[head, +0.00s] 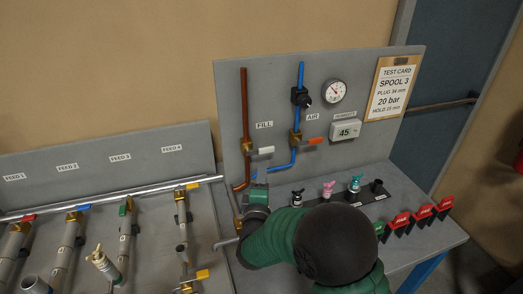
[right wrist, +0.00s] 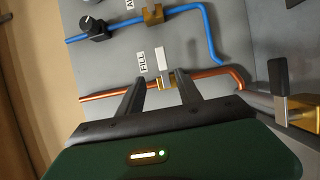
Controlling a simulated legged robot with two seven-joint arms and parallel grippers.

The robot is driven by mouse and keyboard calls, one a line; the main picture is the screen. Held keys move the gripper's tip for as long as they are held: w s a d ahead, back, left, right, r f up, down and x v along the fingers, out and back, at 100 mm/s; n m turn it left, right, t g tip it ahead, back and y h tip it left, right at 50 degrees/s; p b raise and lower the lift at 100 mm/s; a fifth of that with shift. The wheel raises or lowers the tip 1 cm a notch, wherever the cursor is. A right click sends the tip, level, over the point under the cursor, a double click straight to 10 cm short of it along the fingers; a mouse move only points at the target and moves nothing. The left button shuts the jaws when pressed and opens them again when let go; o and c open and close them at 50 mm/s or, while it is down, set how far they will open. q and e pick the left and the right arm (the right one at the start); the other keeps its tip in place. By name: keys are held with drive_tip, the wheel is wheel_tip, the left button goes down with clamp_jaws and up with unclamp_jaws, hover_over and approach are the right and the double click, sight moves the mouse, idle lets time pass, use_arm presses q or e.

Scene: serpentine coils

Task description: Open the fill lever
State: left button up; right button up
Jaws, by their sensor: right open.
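The fill lever (head: 265,150) is a white handle on a brass valve (head: 247,150) in the copper pipe, beside the FILL label on the grey panel. It points right, across the upright pipe. My right gripper (head: 256,180) is below the valve, largely covered by my own arm. In the right wrist view my right gripper (right wrist: 160,77) is open and empty. Its two dark fingers point towards the copper pipe, and the white lever (right wrist: 160,57) shows between and beyond their tips. I cannot tell how far the tips are from it. My left gripper is not in view.
The blue air pipe (head: 301,75) with an orange lever (head: 315,140) runs right of the fill line. A gauge (head: 333,91) and a display (head: 345,130) are on the panel. Small fittings (head: 328,188) and red tags (head: 422,216) stand on the bench. Feed pipes lie left.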

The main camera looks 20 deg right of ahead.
sight(267, 152)
drive_tip(key=x, duration=0.4)
drive_tip(key=p+x, duration=0.1)
drive_tip(key=x, duration=0.4)
drive_tip(key=f+x, duration=0.1)
drive_tip(key=x, duration=0.3)
drive_tip(key=shift+w+d, duration=0.1)
drive_tip(key=shift+d, duration=0.4)
drive_tip(key=shift+w+a, duration=0.25)
drive_tip(key=shift+a, duration=0.1)
drive_tip(key=shift+a+r, duration=0.1)
drive_tip(key=shift+c, duration=0.8)
drive_tip(key=shift+s, duration=0.1)
drive_tip(key=c, duration=0.7)
clamp_jaws()
drive_tip(key=shift+d, duration=0.25)
